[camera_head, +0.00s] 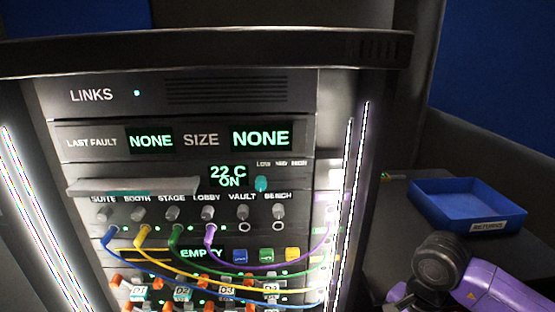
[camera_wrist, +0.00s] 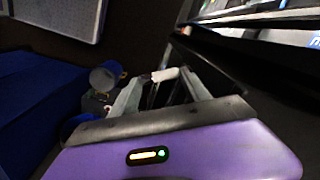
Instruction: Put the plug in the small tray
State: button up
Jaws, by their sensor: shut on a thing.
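The small tray is a blue open tray (camera_head: 468,205) with a white label reading RETURNS. It sits on the dark surface at the right of the head view. In the wrist view, my gripper (camera_wrist: 167,75) has its two grey fingers closed on a small pale piece (camera_wrist: 165,74), which looks like the plug. Most of that piece is hidden and its shape is unclear. In the head view my purple arm is in front of the tray at the lower right, and the fingertips are out of sight.
The rack panel (camera_head: 185,190) fills the middle of the head view, with blue, yellow, green and purple cables looping across its front. A small greenish item (camera_head: 388,176) lies behind the tray's left corner. A large blue shape (camera_wrist: 35,110) is at left in the wrist view.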

jog(key=s+a+f+n, duration=0.1)
jog(key=a+f+n, duration=0.5)
jog(key=n, duration=0.5)
jog(key=shift+s+a+f, duration=0.35)
jog(key=shift+f, duration=0.5)
